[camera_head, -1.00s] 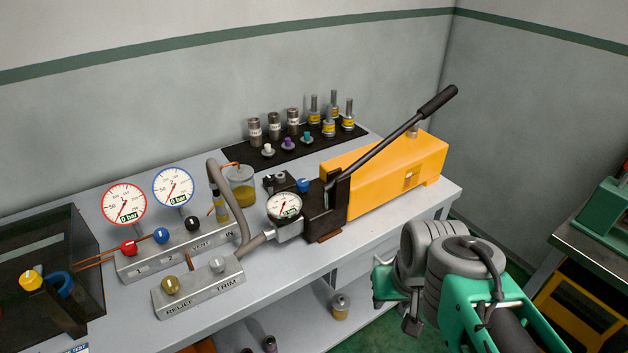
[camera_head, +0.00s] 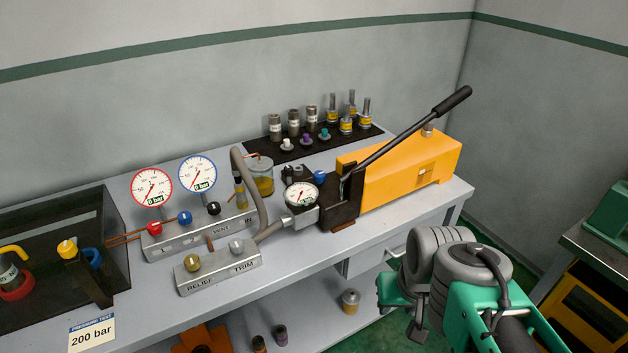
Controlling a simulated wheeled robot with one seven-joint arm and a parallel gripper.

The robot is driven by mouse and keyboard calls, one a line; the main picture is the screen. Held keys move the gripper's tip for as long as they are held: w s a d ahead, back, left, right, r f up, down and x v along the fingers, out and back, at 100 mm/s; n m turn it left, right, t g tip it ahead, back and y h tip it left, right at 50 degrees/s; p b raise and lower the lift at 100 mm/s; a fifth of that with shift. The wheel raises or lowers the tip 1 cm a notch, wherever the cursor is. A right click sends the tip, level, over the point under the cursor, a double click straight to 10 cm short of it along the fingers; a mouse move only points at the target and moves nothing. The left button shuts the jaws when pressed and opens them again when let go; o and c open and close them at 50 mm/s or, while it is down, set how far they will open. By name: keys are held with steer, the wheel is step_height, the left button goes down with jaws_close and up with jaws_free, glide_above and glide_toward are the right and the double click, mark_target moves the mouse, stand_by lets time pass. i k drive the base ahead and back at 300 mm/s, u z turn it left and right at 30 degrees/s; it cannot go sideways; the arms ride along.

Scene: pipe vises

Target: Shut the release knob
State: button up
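The yellow hand pump (camera_head: 410,175) stands at the right end of the bench, with its long black lever (camera_head: 410,128) slanting up to the right. A blue knob (camera_head: 320,177) sits on top of the pump's black head block (camera_head: 340,212), behind the round gauge (camera_head: 301,194). It may be the release knob; no label on it is readable, and I cannot tell its setting. My folded arm is at the lower right. What seems to be my gripper (camera_head: 416,328) is small and dark below the arm, apart from the pump; its fingers cannot be made out.
A RELIEF/TRIM block (camera_head: 218,274) and a knobbed manifold (camera_head: 200,233) with two dials stand left of the pump. Fittings stand on a black mat (camera_head: 262,152) behind. A dark open box (camera_head: 118,245) is at left. Green floor shows between bench and right-hand table.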

mark_target(319, 177)
steer(key=u, duration=0.55)
steer(key=k, duration=1.15)
steer(key=z, duration=0.25)
steer(key=i, duration=1.5)
steer(key=u, duration=0.4)
